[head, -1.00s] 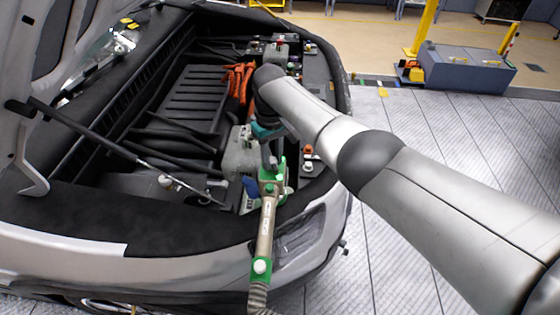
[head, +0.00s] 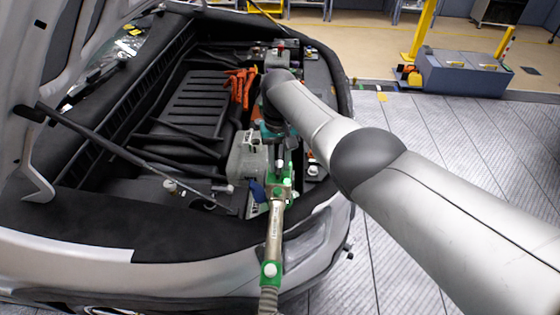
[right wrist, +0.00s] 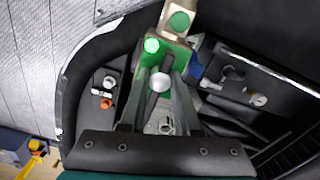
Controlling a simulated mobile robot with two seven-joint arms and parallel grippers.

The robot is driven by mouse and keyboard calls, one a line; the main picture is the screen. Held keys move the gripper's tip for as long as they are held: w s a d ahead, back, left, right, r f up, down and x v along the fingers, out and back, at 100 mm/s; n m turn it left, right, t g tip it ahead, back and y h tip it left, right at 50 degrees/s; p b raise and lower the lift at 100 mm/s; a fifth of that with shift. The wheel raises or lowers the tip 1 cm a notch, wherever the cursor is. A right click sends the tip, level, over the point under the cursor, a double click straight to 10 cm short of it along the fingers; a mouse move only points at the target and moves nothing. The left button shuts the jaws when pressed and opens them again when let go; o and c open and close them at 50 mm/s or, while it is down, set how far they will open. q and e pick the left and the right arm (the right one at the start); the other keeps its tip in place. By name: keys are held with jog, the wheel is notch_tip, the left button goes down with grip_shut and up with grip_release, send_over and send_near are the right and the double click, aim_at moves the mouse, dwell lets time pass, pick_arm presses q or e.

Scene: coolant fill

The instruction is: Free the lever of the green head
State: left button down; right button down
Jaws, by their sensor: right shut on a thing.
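The green head (head: 281,189) sits at the front edge of the engine bay, at the top of a beige hose handle (head: 274,229). It also shows in the right wrist view (right wrist: 150,47). A blue part (head: 257,190) sticks out at its side. My right gripper (head: 279,165) is directly over the head. In the right wrist view its dark fingers (right wrist: 161,88) are shut around a pale round knob (right wrist: 160,82), which looks like the end of the lever. The fingers hide most of the lever. My left gripper is not in view.
A grey tank (head: 247,157) stands just left of the head. Orange cables (head: 240,86) lie farther back. A prop rod (head: 95,146) crosses the bay at left. The front bodywork (head: 180,262) borders the bay; the floor at right is open.

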aim_at(279, 163)
jog(key=shift+w+r, duration=0.1)
jog(key=c, duration=0.6)
grip_release()
notch_tip(279, 163, up, 6)
jog(key=shift+f+p, duration=0.2)
jog(key=shift+p, duration=0.85)
notch_tip(279, 163, up, 10)
jog(key=shift+f, duration=0.2)
